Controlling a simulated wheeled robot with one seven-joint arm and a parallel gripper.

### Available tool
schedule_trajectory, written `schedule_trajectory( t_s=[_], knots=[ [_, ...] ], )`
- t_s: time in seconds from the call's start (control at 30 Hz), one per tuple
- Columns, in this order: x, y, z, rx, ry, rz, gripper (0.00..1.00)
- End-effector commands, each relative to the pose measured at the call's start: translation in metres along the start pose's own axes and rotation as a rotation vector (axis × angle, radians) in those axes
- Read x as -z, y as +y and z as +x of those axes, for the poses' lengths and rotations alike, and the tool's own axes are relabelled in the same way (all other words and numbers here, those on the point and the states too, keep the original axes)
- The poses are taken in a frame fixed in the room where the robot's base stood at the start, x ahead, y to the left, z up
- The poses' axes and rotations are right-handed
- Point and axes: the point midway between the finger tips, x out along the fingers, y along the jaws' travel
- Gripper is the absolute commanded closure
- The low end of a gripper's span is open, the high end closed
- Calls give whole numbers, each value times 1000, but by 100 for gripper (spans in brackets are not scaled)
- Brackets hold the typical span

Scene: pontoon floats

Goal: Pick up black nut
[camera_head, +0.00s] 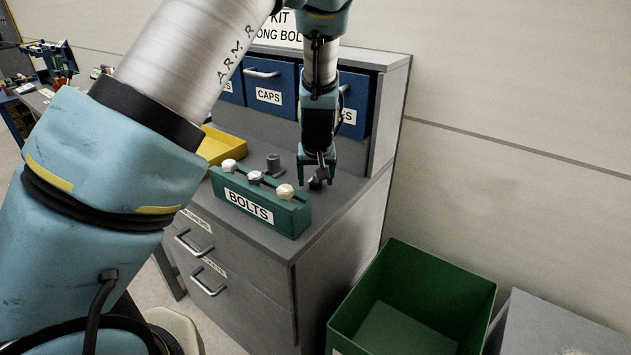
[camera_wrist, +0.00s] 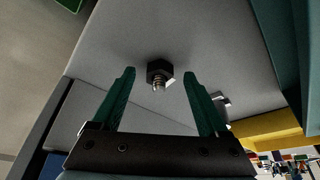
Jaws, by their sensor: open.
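The black nut (camera_head: 315,184) is a small dark hexagonal piece on the grey bench top, right of the green BOLTS block (camera_head: 248,206). It also shows in the wrist view (camera_wrist: 160,67), with a shiny threaded stub at its middle. My gripper (camera_head: 317,177) points down over the nut, with its fingers on either side of it in the head view. In the wrist view my gripper (camera_wrist: 159,74) is open, and the nut appears between and slightly beyond the green fingertips. No contact is visible, and the height gap is hard to judge.
Blue bins, one marked CAPS (camera_head: 268,92), line the back. A green crate (camera_head: 412,300) stands right of the bench.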

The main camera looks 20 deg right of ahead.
Motion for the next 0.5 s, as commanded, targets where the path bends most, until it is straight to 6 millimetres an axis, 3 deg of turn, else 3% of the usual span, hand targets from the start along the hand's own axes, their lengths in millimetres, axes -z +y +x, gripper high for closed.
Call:
schedule_trajectory(
  t_s=[0.27,0.5],
  knots=[
    [0,0,5,0,1,1,22],
    [0,0,5,0,1,1,47]
  ],
)
